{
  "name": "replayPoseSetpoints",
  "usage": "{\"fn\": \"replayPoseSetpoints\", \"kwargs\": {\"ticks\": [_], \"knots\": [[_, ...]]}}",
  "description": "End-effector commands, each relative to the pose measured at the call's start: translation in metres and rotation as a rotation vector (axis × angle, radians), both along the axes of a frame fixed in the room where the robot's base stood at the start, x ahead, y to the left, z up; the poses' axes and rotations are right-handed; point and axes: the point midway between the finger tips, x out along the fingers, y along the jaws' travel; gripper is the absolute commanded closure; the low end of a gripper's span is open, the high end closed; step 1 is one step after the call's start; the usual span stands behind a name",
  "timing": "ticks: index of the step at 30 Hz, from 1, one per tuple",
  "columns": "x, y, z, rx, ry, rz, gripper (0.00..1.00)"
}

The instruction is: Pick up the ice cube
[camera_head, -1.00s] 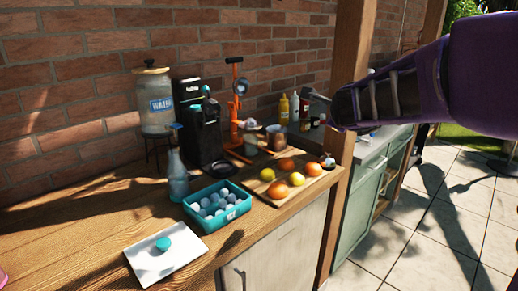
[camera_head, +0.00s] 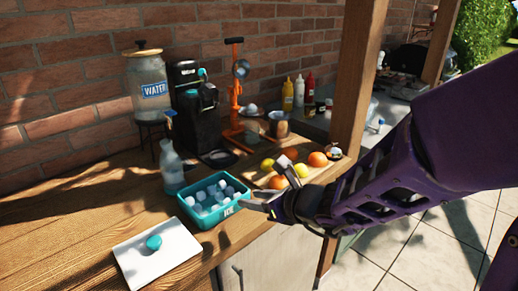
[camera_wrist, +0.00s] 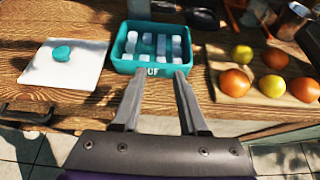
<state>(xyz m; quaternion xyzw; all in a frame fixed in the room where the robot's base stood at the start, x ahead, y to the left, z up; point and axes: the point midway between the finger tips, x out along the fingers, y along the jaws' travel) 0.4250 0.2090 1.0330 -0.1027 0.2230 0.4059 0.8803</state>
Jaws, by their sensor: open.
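Several whitish ice cubes (camera_head: 213,194) lie in a teal ice tub (camera_head: 205,219) on the wooden counter. In the wrist view the ice cubes (camera_wrist: 147,45) fill the tub (camera_wrist: 119,67) at the top middle, straight beyond my fingers. My gripper (camera_wrist: 157,75) is open and empty, its two fingers apart and pointing at the tub's near side. In the head view my gripper (camera_head: 262,190) is at the right of the tub and partly in front of the cutting board.
A white lid with a teal knob (camera_head: 160,262) lies left of the tub. A cutting board (camera_wrist: 222,95) with oranges and lemons is on the right. A bottle (camera_head: 171,168), black machine (camera_head: 194,115), orange press (camera_head: 236,90) and water dispenser (camera_head: 147,88) stand behind.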

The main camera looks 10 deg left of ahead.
Motion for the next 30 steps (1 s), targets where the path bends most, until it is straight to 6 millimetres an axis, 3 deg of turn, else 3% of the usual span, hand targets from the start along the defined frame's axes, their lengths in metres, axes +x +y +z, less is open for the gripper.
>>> {"fn": "replayPoseSetpoints", "kwargs": {"ticks": [3,12,30], "knots": [[0.014,0.019,-0.018,0.000,0.005,0.005,0.57],[0.050,0.059,-0.046,-0.002,0.004,0.004,0.57],[0.089,0.099,-0.075,-0.003,0.005,0.001,0.57]]}}
